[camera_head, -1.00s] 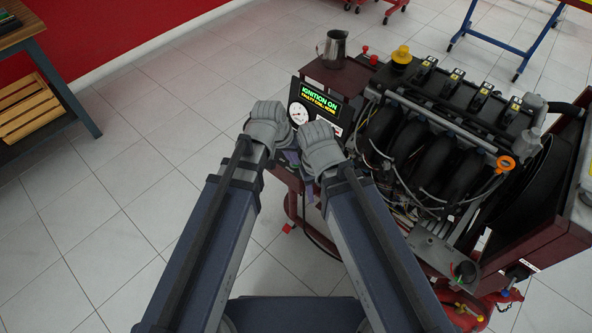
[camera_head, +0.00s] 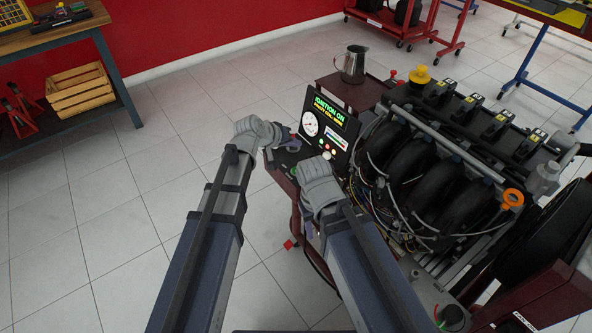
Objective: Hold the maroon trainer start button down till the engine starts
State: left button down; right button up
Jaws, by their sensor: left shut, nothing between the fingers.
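The maroon engine trainer (camera_head: 285,186) stands right of centre, its tilted dash panel (camera_head: 341,118) lit with "IGNITION ON" and smaller yellow text. A round white gauge (camera_head: 310,123) and small coloured buttons or lamps sit on that panel. A dark control shelf lies below it, with a small green-ringed control (camera_head: 293,172). I cannot tell which control is the start button. My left gripper (camera_head: 287,138) is shut and empty over the shelf's left side, in front of the gauge. I cannot tell if it touches anything. My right gripper (camera_head: 326,157) is at the shelf's right side, its fingers mostly hidden by its wrist.
A metal pitcher (camera_head: 354,64) stands on the trainer's top behind the panel. The engine (camera_head: 430,150) with hoses and wires fills the right. A workbench with a wooden crate (camera_head: 80,92) is at the far left. The tiled floor on the left is clear.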

aim_at(294, 172)
pick_arm(q)
jog(key=shift+f, duration=0.1)
notch_tip(294, 172, down, 9)
jog(key=b, duration=0.8)
jog(key=shift+b, duration=0.4)
dwell(1.3)
jog(key=shift+f+b, duration=0.3)
jog(key=shift+b, duration=0.1)
jog(key=shift+f+b, duration=0.5)
dwell(0.7)
jog(key=shift+r, duration=0.1)
dwell(2.1)
jog(key=shift+r+p, duration=0.9)
jog(key=shift+p, duration=0.05)
notch_tip(294, 172, up, 5)
jog(key=p, duration=0.5)
